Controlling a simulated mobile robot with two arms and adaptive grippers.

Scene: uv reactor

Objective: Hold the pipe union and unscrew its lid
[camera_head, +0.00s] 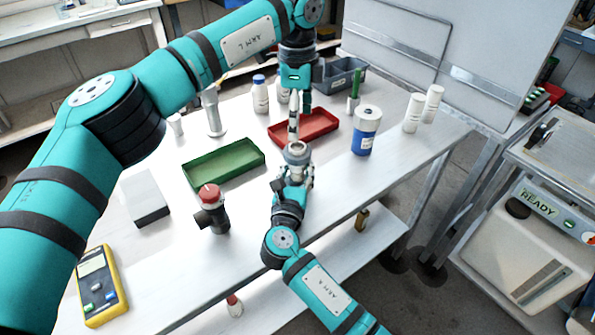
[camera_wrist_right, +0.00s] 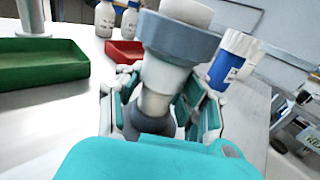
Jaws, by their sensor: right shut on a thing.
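The pipe union (camera_head: 297,152) is a pale body with a grey collar and a light round lid on top. It stands upright in my right gripper (camera_head: 294,175), which is shut on its lower body. In the right wrist view the union (camera_wrist_right: 180,40) fills the upper middle, its lid cut by the top edge, with the right gripper's fingers (camera_wrist_right: 165,115) on both sides of its neck. My left gripper (camera_head: 299,118) points down just above the lid. Its two fingers look apart and empty; contact with the lid cannot be made out.
A red tray (camera_head: 325,126) lies behind the union and a green tray (camera_head: 222,178) to its left. A blue-and-white container (camera_head: 366,131) stands to the right. A dark fitting with a red cap (camera_head: 212,195) and a yellow meter (camera_head: 100,287) are at the left front.

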